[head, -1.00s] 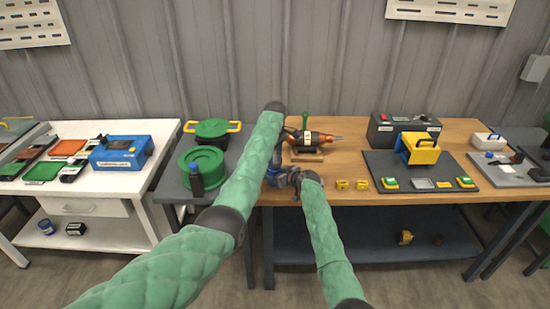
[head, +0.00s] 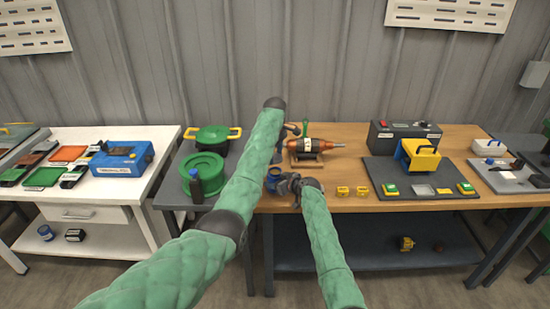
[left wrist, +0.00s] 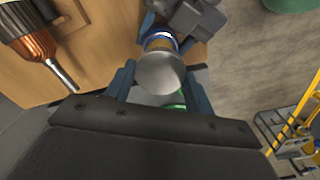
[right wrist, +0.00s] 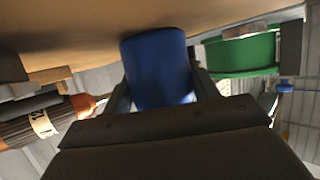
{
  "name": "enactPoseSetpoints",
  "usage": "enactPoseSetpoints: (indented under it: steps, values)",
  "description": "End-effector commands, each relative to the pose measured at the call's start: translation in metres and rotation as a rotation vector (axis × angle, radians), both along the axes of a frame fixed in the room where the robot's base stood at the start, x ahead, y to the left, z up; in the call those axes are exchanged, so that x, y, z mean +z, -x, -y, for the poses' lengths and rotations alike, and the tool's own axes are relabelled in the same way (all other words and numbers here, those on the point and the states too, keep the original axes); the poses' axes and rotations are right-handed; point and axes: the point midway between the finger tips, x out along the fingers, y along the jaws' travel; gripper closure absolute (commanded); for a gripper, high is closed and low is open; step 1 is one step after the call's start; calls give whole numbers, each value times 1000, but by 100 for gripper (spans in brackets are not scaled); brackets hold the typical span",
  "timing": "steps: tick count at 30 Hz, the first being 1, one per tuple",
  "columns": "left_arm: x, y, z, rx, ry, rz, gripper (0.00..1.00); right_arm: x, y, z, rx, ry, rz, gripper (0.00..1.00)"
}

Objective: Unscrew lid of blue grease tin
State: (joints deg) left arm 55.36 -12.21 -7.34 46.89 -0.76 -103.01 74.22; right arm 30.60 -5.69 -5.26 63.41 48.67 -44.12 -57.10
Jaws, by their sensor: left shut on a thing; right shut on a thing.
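The blue grease tin (head: 273,177) is at the front left of the wooden bench. My right gripper (head: 283,183) is shut on its side; the blue wall also fills the space between the fingers in the right wrist view (right wrist: 158,68). My left gripper (head: 278,156) is above the tin, partly behind my left arm. In the left wrist view, the round grey lid (left wrist: 160,72) is between its fingers. Beyond the lid show the tin's blue rim (left wrist: 157,36) and a yellow-brown patch. I cannot tell surely whether the lid and tin touch.
An orange-and-black motor rotor (head: 315,146) lies on a wooden stand behind the tin. Yellow blocks (head: 352,191) and a dark mat (head: 430,189) are to the right.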

Motion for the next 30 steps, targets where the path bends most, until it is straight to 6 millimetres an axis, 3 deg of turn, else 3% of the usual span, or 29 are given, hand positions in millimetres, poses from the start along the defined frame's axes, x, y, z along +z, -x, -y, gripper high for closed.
enactPoseSetpoints:
  steps: [2, 3, 6, 19, 30]
  values:
    - [0, 0, 0, 0, 0, 0, 74, 0, 0, 1, -1, 0, 0, 100]
    - [0, 0, 0, 0, 0, 0, 74, 0, 0, 1, -1, 0, 0, 33]
    - [0, 0, 0, 0, 0, 0, 74, 0, 0, 0, -1, 0, 0, 15]
    - [-3, 0, 0, 0, -1, 0, 74, 1, 5, 6, -1, 1, 1, 15]
    - [-22, 0, 0, 0, -1, 0, 74, 20, 44, 42, 0, 4, 2, 15]
